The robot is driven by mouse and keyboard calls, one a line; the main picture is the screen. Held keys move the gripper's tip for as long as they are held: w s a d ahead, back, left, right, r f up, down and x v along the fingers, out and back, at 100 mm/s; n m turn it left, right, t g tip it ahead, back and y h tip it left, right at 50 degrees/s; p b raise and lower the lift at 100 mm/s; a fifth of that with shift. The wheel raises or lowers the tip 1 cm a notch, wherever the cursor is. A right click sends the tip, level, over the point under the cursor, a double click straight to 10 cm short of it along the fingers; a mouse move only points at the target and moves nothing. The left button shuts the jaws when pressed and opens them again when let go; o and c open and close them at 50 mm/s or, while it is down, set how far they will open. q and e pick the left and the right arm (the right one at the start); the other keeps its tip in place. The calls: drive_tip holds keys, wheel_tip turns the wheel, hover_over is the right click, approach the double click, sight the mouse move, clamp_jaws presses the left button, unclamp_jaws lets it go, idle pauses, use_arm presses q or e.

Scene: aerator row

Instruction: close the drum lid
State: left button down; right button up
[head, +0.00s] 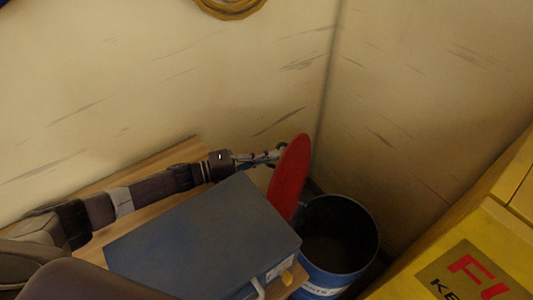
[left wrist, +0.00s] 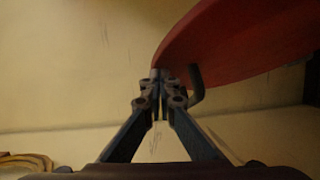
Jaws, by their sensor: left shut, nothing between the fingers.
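The drum (head: 367,240) is blue with a dark, open inside, and stands in the corner at the lower right of the head view. Its red lid (head: 291,176) is raised, standing steeply tilted at the drum's left side. The lid (left wrist: 240,40) fills the upper right of the left wrist view, with a dark bent handle (left wrist: 197,84) on its face. My left gripper (head: 277,154) is shut and empty, its fingertips (left wrist: 161,78) close beside the lid's edge and handle; I cannot tell whether they touch. My right gripper is not in view.
A blue-grey metal box (head: 200,238) sits on a wooden bench (head: 150,212) left of the drum, under my left arm. A yellow cabinet (head: 490,235) stands at the right. Walls close in behind the drum. A coiled yellow hose (head: 232,8) hangs above.

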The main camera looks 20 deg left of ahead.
use_arm(q)
drive_tip(key=v, duration=1.2)
